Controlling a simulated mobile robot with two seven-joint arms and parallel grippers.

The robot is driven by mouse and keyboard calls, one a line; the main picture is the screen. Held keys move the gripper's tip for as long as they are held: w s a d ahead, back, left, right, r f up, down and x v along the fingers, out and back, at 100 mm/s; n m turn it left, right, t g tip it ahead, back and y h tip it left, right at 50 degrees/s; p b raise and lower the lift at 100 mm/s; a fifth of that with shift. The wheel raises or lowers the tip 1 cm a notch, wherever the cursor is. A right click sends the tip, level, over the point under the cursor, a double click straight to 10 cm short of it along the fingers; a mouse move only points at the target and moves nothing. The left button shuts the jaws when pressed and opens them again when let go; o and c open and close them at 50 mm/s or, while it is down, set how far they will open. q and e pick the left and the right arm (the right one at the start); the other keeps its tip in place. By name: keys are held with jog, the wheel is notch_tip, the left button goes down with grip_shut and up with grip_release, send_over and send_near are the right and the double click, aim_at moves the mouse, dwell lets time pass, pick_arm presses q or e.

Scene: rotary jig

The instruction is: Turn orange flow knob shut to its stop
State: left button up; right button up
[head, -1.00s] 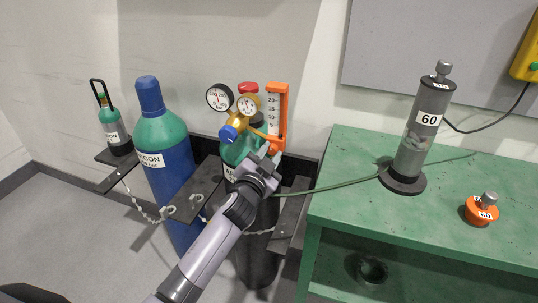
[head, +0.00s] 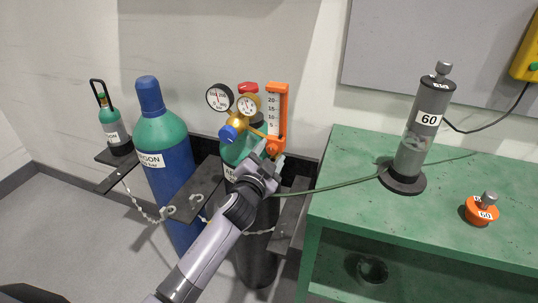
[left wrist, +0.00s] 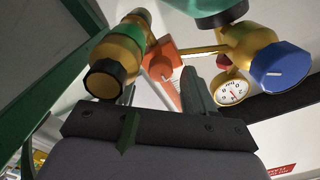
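The orange flow knob (head: 273,147) sits at the foot of the orange flowmeter (head: 283,110), whose white scale faces me. My left gripper (head: 269,157) is just below and in front of the knob, its two fingers apart. In the left wrist view the left gripper (left wrist: 162,98) is open with nothing clamped. The orange knob (left wrist: 160,66) shows beyond and between its fingertips, apart from them as far as I can tell. The knob's turn angle is not readable. My right gripper is not in view.
A brass regulator with a blue knob (head: 230,131) and two gauges (head: 219,97) sits left of the flowmeter. A green hose (head: 325,187) runs to the green bench (head: 350,150). A blue argon cylinder (head: 166,165) stands to the left. A gold, black-ended fitting (left wrist: 110,67) is close to the left finger.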

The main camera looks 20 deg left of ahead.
pick_arm(q)
jog(key=shift+s, duration=0.1)
jog(key=s, duration=0.7)
jog(key=shift+a, duration=0.15)
dwell(0.5)
